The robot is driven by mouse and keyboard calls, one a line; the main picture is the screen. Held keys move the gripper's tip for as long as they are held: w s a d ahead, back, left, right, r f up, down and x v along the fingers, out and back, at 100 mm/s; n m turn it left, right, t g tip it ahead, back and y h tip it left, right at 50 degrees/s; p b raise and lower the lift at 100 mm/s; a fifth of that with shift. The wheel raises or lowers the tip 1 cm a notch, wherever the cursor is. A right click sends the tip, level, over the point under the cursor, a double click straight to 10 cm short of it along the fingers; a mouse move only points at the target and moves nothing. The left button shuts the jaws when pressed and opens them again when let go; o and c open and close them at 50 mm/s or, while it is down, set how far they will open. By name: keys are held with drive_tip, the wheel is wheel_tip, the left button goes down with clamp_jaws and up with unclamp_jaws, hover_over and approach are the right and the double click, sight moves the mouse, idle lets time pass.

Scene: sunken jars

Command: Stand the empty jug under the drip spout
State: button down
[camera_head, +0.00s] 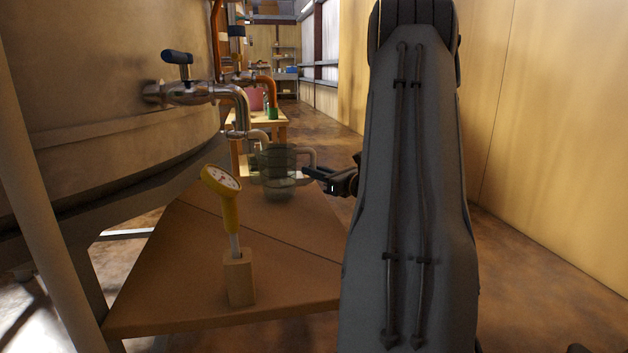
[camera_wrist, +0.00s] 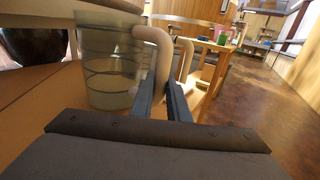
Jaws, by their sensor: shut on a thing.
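The jug (camera_head: 277,168) is clear, greenish and ringed, with a pale handle (camera_head: 308,157). It is upright at the far part of the wooden table, and I cannot tell whether its base touches the top. In the wrist view the jug (camera_wrist: 108,65) is left of my fingers, with no liquid clearly visible. My gripper (camera_head: 308,172) is shut on its handle, which passes between the fingertips in the wrist view (camera_wrist: 163,88). A metal tap with a blue lever has a bent spout (camera_head: 240,112) left of the jug. Another pipe end (camera_head: 258,136) is close to the jug's rim.
A yellow dial gauge (camera_head: 222,182) stands in a wooden block (camera_head: 239,278) on the near part of the table (camera_head: 180,270). A large tank (camera_head: 100,90) rises at left. Another table (camera_head: 268,118) with small objects is behind. Open floor (camera_head: 540,280) lies to the right.

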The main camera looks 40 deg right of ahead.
drive_tip(key=shift+f, duration=0.5)
drive_tip(key=shift+s+f, duration=0.1)
drive_tip(key=c, duration=1.7)
unclamp_jaws()
drive_tip(key=shift+s, duration=0.35)
drive_tip(key=s+p, duration=0.1)
drive_tip(key=s, duration=0.2)
drive_tip(key=s+p, duration=0.1)
drive_tip(key=s, duration=0.3)
drive_tip(key=s+p, duration=0.1)
drive_tip(key=s, duration=0.3)
drive_tip(key=shift+s+d+p, duration=0.2)
drive_tip(key=shift+d+p, duration=0.05)
drive_tip(key=shift+p, duration=0.15)
drive_tip(key=shift+w, duration=0.1)
